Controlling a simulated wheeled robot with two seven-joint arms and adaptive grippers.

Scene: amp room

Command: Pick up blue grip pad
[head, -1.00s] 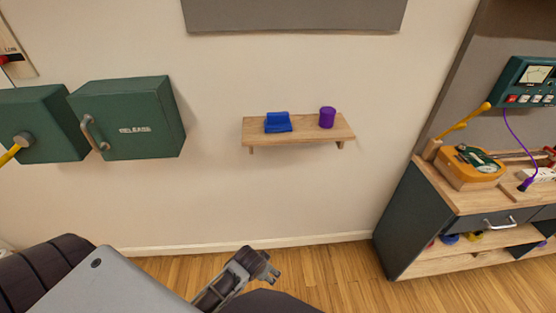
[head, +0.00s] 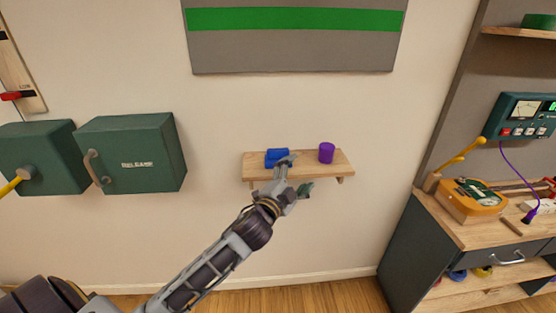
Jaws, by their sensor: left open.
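The blue grip pad (head: 275,157) lies on the left part of a small wooden wall shelf (head: 327,166). My left gripper (head: 298,175) is open at the shelf's front edge, just right of and in front of the pad. One finger overlaps the pad's right end in the picture; I cannot tell whether it touches. The other finger shows lower right, below the shelf edge. No object shows between the fingers. My right gripper is not in view.
A purple cylinder (head: 326,152) stands on the shelf right of the pad. A green box marked RELEASE (head: 135,150) is on the wall at left. A workbench (head: 405,240) with an orange meter (head: 470,199) stands at right. Wall below the shelf is clear.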

